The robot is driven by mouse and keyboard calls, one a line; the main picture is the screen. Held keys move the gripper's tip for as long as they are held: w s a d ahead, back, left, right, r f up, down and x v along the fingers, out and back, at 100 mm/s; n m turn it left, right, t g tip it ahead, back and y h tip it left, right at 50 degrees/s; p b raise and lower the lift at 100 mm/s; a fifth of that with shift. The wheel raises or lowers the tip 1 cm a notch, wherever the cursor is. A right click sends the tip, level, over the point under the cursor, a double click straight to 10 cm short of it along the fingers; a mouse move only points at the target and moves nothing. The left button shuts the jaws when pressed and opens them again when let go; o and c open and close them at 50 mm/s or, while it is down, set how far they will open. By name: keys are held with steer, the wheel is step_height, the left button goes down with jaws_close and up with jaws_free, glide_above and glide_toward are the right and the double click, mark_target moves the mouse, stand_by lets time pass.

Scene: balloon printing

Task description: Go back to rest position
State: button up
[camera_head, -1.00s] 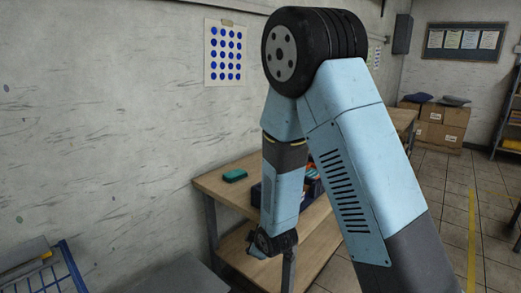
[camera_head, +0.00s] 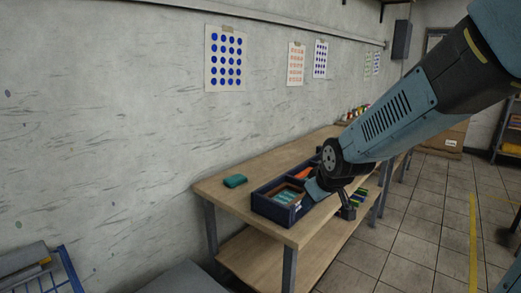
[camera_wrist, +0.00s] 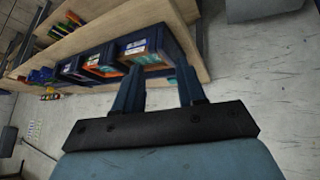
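My gripper (camera_wrist: 158,88) shows in the wrist view with its two dark fingers spread well apart and nothing between them. In the head view my arm reaches in from the upper right, and its wrist end is beside the front of the wooden table (camera_head: 225,196). The gripper's fingers are not clear in the head view. The wrist view is strongly tilted, and the table edge and bins show beyond the fingers.
A dark blue divided bin (camera_head: 270,210) with teal and orange contents stands on the table, close to my wrist. A teal item (camera_head: 235,181) lies left of it. Dotted sheets (camera_head: 226,58) hang on the wall. The tiled floor (camera_head: 420,215) at right is clear.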

steer(key=s+d+r+m, duration=0.3)
steer(key=s+d+r, duration=0.1)
steer(key=s, duration=0.5)
steer(key=s+d+r+m+g+h, duration=0.1)
steer(key=s+d+r+m, duration=0.2)
steer(key=s, duration=0.6)
step_height(320, 180, up, 4)
steer(key=shift+s+d+f+h, duration=0.15)
steer(key=shift+d+h, duration=0.15)
steer(key=shift+d, duration=0.85)
